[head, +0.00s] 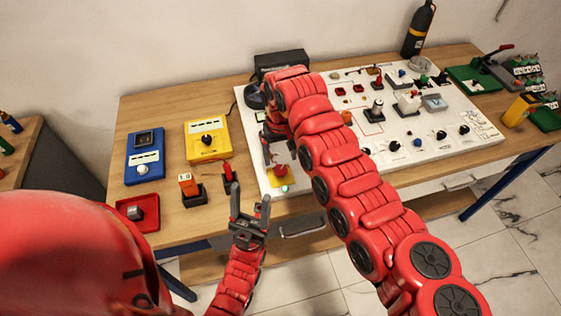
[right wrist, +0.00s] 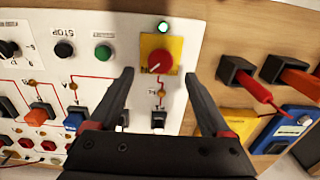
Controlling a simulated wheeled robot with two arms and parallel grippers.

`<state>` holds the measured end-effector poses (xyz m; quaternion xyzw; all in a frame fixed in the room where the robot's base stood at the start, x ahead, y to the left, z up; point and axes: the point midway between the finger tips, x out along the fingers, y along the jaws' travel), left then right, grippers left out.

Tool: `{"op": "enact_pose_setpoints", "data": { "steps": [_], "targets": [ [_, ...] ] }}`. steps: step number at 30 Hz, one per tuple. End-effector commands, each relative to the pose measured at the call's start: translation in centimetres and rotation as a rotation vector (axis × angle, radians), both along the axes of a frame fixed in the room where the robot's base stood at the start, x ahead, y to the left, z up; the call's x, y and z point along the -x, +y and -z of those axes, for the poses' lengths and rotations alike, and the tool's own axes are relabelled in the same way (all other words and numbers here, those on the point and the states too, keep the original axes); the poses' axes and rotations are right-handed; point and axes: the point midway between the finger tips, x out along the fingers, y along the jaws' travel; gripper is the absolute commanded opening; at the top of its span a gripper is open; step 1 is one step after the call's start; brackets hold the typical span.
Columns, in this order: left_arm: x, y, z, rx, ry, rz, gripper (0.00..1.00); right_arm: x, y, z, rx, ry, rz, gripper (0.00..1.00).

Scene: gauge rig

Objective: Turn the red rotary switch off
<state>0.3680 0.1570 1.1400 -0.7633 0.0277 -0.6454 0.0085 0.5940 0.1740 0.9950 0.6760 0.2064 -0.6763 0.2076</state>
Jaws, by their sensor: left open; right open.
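The red rotary switch (right wrist: 161,60) is a round red knob on a yellow plate. Its white mark points to the lower left in the right wrist view. A small green lamp (right wrist: 163,28) beside the plate looks lit. In the head view the switch (head: 279,171) is at the panel's near left corner, partly hidden by my right gripper (head: 277,150). My right gripper (right wrist: 160,74) is open, with one finger on each side of the knob's line and no visible contact. My left gripper (head: 250,198) is open and empty in front of the table edge.
The white panel (head: 455,143) carries several other knobs, buttons and switches. A blue box (head: 145,168), a yellow meter (head: 208,151) and a red tray (head: 124,209) are on the table's left. A black bottle (head: 418,30) stands at the back right.

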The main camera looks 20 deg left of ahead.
Motion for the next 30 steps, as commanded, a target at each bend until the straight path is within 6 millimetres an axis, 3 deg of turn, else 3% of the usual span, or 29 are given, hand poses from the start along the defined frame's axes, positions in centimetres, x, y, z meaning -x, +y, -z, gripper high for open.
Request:
{"op": "enact_pose_setpoints", "data": {
  "steps": [3, 9, 20, 30],
  "targets": [
    [0.0, 0.0, -1.2, 0.0, 0.0, 0.0, 0.62, 0.3, -0.1, 2.2, 0.004, 0.008, -0.001, 0.82],
    [0.0, 0.0, -1.7, 0.0, 0.0, 0.0, 0.62, 0.0, 0.0, 4.8, 0.002, 0.002, 0.0, 0.82],
    [0.0, 0.0, -1.7, 0.0, 0.0, 0.0, 0.62, 0.0, 0.0, 5.5, 0.0, 0.0, -0.001, 0.82],
    [0.0, 0.0, -1.7, 0.0, 0.0, 0.0, 0.62, 0.0, 0.0, 5.5, -0.001, -0.001, 0.0, 0.24]
  ]
}}
